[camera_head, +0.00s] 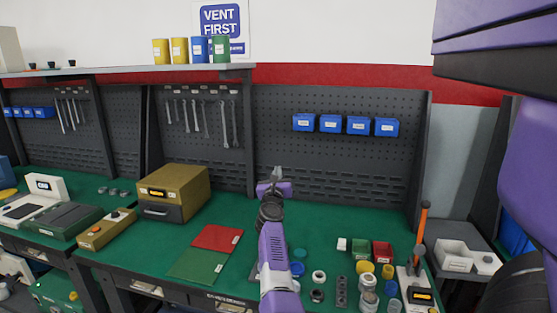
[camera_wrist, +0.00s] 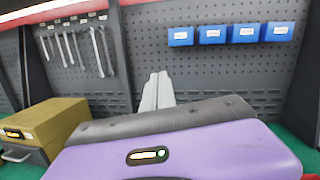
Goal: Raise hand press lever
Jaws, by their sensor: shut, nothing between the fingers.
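The hand press lever (camera_head: 422,225) stands at the right end of the green bench in the head view. It has an orange grip and rises nearly upright, leaning slightly, from a pale base plate (camera_head: 405,291). My gripper (camera_head: 277,173) is near the picture's middle, in front of the pegboard, well to the left of the lever and apart from it. Its grey fingers (camera_wrist: 157,90) are together and empty in the wrist view, pointing towards the pegboard. The lever does not show in the wrist view.
Small jars, rings and small bins (camera_head: 382,251) crowd the bench between my arm and the lever. Blue bins (camera_head: 331,123) hang on the pegboard. A brown box (camera_head: 175,191) and a red and green mat (camera_head: 190,262) lie left. A grey side table (camera_head: 460,243) stands right.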

